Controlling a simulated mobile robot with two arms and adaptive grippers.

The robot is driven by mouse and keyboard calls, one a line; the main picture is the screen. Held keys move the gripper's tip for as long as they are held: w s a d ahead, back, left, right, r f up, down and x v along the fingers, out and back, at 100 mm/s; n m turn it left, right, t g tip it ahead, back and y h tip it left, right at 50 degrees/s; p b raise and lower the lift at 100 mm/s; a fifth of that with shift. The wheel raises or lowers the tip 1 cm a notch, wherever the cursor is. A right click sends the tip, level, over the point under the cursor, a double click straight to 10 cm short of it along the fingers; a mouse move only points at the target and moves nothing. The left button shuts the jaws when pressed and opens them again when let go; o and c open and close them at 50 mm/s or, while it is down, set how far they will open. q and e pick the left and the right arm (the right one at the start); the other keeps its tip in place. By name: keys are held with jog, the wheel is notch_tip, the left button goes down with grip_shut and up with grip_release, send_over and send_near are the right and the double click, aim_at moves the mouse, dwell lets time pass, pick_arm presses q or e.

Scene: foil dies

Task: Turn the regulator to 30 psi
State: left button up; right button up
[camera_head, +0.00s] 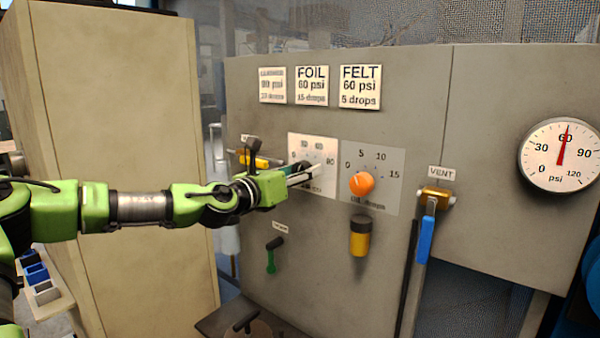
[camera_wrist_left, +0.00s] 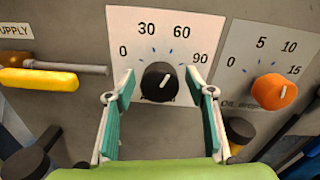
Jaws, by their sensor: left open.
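The regulator is a black round knob (camera_wrist_left: 160,81) on a white dial plate (camera_wrist_left: 126,35) marked 0, 30, 60 and 90. Its pale pointer mark leans up and right, toward the 60. My left gripper (camera_head: 308,173) is open in front of the plate. In the left wrist view its two fingers stand on either side of the knob, apart from it. In the head view the gripper hides much of the knob. The round pressure gauge (camera_head: 560,156) at the right has its red needle near 60 psi. My right gripper is not in view.
An orange oil-drops knob (camera_head: 361,184) sits just right of the dial plate. A yellow supply handle (camera_wrist_left: 38,79) is at its left. A blue vent lever (camera_head: 425,240), a yellow-black cylinder (camera_head: 360,236) and a green lever (camera_head: 271,256) project from the panel. Signs hang above.

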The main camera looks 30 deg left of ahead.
pick_arm(q)
jog(key=shift+c, duration=0.4)
jog(key=c, duration=1)
jog(key=shift+c, duration=0.2)
